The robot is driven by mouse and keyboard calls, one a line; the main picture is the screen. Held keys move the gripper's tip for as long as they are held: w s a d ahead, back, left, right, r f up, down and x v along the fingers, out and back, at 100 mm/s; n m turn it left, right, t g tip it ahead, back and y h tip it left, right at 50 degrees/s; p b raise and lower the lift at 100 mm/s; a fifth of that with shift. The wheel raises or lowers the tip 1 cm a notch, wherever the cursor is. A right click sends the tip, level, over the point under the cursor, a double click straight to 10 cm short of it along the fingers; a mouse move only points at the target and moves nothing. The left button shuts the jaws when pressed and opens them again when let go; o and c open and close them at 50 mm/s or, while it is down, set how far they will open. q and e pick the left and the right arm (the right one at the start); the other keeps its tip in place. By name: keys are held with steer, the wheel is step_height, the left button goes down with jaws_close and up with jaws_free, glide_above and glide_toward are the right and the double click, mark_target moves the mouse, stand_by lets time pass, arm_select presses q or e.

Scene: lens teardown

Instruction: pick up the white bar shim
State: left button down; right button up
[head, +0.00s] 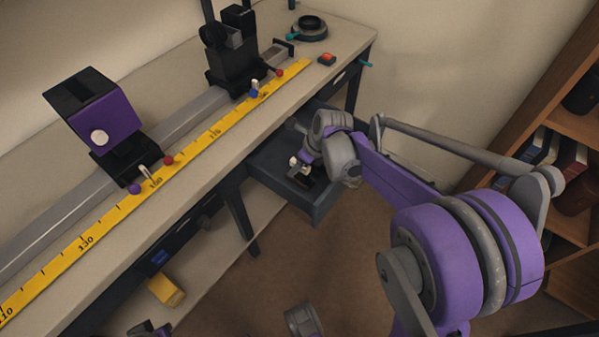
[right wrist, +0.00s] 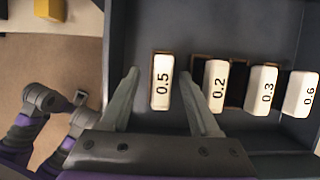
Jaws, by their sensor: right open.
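Several white bar shims with black numbers lie in a row in the drawer. The bar marked 0.5 (right wrist: 161,82) is set apart at the left of the row. The bars marked 0.2 (right wrist: 216,86), 0.3 (right wrist: 263,90) and 0.6 (right wrist: 301,94) are to its right. My right gripper (right wrist: 158,72) is open, its fingers on either side of the 0.5 bar with gaps showing. I cannot tell the height between them. In the head view my right wrist is over the drawer. A dark and purple part at the bottom edge may be my left gripper, cut off.
The grey drawer (head: 262,170) is pulled out below the bench (head: 340,35), its walls around the right gripper. On the bench are a rail, a yellow ruler (head: 210,135) and a purple block (head: 108,115). A yellow box (head: 166,291) is on the lower shelf.

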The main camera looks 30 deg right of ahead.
steer(key=x, duration=0.3)
steer(key=shift+w+f+b, duration=0.15)
steer(key=shift+b, duration=0.2)
steer(key=shift+d, duration=0.1)
jaws_close()
